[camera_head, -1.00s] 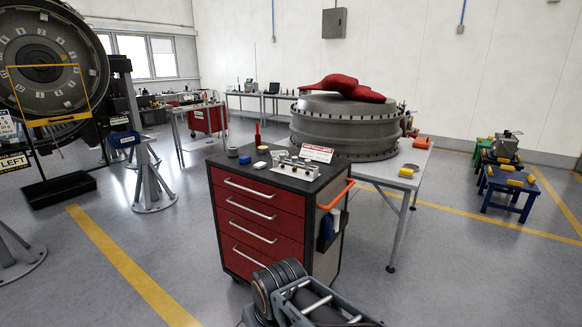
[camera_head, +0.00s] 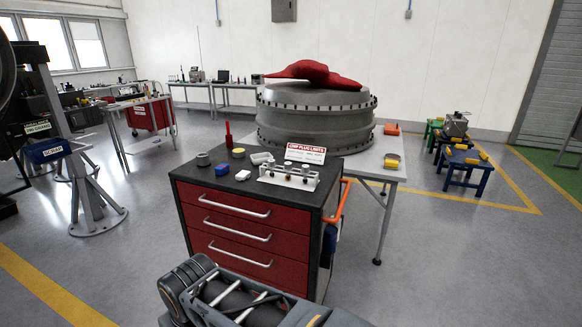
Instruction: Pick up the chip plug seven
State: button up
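A small pale rack (camera_head: 289,177) stands on the dark top of the red tool cart, near its front right edge. It holds several small plugs in a row. Their numbers are too small to read, so I cannot tell which is chip plug seven. A white sign with a red header (camera_head: 305,152) stands just behind the rack; the header seems to read "chip plug limits". Part of my folded arm shows at the bottom, in front of the cart. My gripper is not in view.
The red drawer cart (camera_head: 245,222) also carries a red bottle (camera_head: 228,133), a grey cup (camera_head: 203,159), a blue block (camera_head: 222,170) and small white pieces. An orange handle (camera_head: 342,200) sticks out at its right. A table with a large grey casing (camera_head: 316,115) stands behind.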

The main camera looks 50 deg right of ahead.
aim_at(306, 169)
jog(key=z, duration=0.35)
jog(key=i, duration=0.75)
jog(key=z, duration=0.55)
